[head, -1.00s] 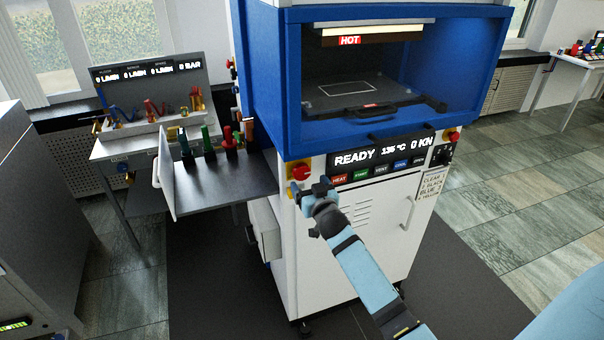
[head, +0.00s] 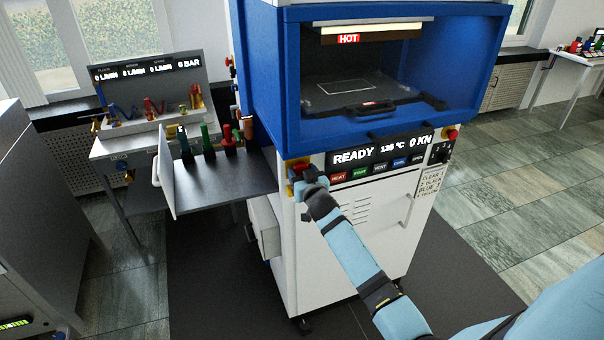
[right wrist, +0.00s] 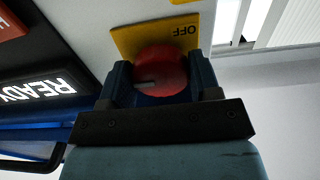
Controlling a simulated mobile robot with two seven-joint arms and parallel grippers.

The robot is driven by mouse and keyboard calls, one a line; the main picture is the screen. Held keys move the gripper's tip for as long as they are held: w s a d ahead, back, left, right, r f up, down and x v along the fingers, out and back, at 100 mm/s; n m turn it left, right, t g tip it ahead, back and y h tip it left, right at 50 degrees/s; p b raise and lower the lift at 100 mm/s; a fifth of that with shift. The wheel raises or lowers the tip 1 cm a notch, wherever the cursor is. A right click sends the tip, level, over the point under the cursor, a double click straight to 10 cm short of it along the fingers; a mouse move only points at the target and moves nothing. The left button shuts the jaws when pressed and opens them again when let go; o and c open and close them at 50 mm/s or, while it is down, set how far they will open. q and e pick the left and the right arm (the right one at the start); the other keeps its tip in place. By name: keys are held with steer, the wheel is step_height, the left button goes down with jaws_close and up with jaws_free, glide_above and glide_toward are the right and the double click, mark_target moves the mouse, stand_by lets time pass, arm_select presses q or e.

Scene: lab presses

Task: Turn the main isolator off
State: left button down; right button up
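The main isolator is a red rotary knob on a yellow plate on the white press front, left of the READY display. In the head view the knob (head: 298,166) is partly hidden by my right gripper (head: 305,182). In the right wrist view the red knob (right wrist: 165,68) sits between the two fingers of my right gripper (right wrist: 160,85), which looks open around it. Whether the fingers touch it I cannot tell. A pale mark on the knob points left in that view. The word OFF is on the yellow plate (right wrist: 185,33), upside down. My left gripper is not in view.
The READY display (head: 375,152) and a row of coloured buttons (head: 375,169) are right of the knob. A red button (head: 451,134) is at the panel's right. A side shelf (head: 225,182) with coloured-handled items juts out left. The hot press opening (head: 365,85) is above.

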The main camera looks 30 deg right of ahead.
steer(key=shift+n, duration=0.4)
steer(key=n, duration=1.7)
steer(key=shift+d+r+b, duration=0.15)
steer(key=shift+b, duration=0.15)
stand_by(0.4)
steer(key=o, duration=0.9)
